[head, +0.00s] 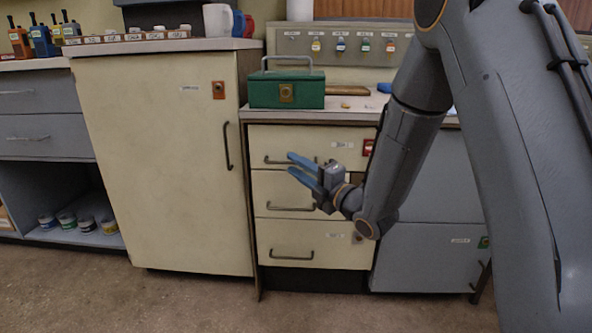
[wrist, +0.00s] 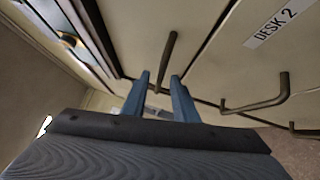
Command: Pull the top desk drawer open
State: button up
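The top desk drawer (head: 275,138) is the upper of three cream drawers under the countertop, and its front looks flush. Its dark bar handle (head: 275,162) is partly hidden behind my gripper in the head view. My gripper (head: 291,165) is open, with its two blue fingers pointing at that handle. In the wrist view the top handle (wrist: 169,52) runs into the gap between my fingertips (wrist: 160,76). I cannot tell whether either finger touches it. The second drawer's handle (wrist: 262,104) is to the right, below a "DESK 2" label (wrist: 277,24).
A green metal box (head: 275,92) stands on the countertop above the drawers. A cream cabinet door (head: 165,160) with a vertical handle is to the left. A grey cabinet (head: 425,258) is to the right. The floor (head: 190,300) in front is clear.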

jog(key=shift+w+a, duration=0.15)
grip_shut()
dwell(1.4)
